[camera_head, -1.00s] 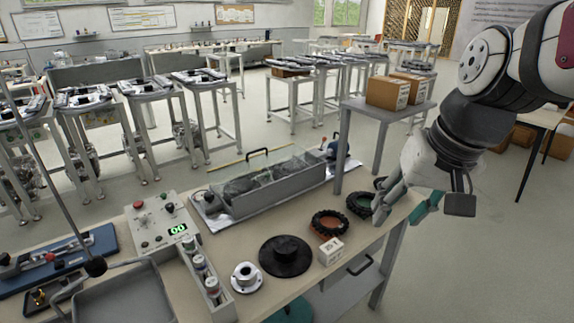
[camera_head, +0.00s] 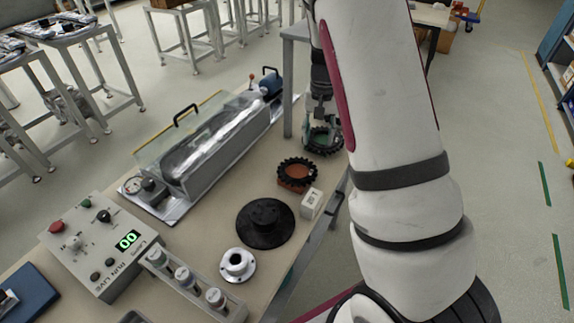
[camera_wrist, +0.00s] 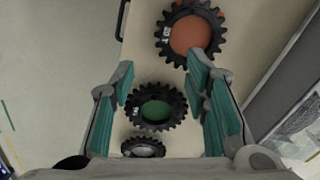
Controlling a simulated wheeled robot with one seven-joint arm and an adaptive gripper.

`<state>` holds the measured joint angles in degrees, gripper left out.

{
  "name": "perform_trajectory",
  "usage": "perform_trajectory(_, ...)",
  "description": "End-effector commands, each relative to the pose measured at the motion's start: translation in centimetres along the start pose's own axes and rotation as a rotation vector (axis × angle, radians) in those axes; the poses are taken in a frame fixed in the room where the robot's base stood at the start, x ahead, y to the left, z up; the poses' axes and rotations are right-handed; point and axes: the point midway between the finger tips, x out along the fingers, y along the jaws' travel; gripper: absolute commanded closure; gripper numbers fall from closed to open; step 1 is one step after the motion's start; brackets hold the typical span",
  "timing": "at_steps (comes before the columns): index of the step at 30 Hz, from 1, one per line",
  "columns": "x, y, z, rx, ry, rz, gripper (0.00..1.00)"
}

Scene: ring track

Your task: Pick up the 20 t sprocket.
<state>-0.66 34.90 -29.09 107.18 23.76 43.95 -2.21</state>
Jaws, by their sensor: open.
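Three toothed black sprockets show in the wrist view. One has an orange centre (camera_wrist: 192,34), one a green centre (camera_wrist: 157,107), and a smaller-looking one has a grey centre (camera_wrist: 143,147). Small pale tags on them are too small to read, so I cannot tell which is the 20 t one. My gripper (camera_wrist: 162,72) is open and empty, its teal fingers on either side of the green-centred sprocket in the picture. In the head view, my gripper (camera_head: 320,120) is over the green-centred sprocket (camera_head: 323,147) at the bench's far right end; the orange-centred one (camera_head: 296,180) lies nearer.
A white labelled block (camera_head: 311,204), a black disc (camera_head: 265,223) and a white flange (camera_head: 237,265) stand on the bench (camera_head: 206,228). A long clear-topped trough (camera_head: 195,155) lies left.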

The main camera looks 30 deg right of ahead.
Motion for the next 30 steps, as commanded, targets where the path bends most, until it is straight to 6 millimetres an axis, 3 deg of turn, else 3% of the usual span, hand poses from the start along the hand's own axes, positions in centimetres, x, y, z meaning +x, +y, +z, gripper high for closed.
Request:
perform_trajectory(13,7.1,0.1,0.0,0.003,-0.003,0.004,0.58)
perform_trajectory(23,9.4,-0.1,0.0,0.002,-0.001,0.003,0.58)
perform_trajectory(30,12.6,-0.5,0.1,0.003,-0.002,0.003,0.58)
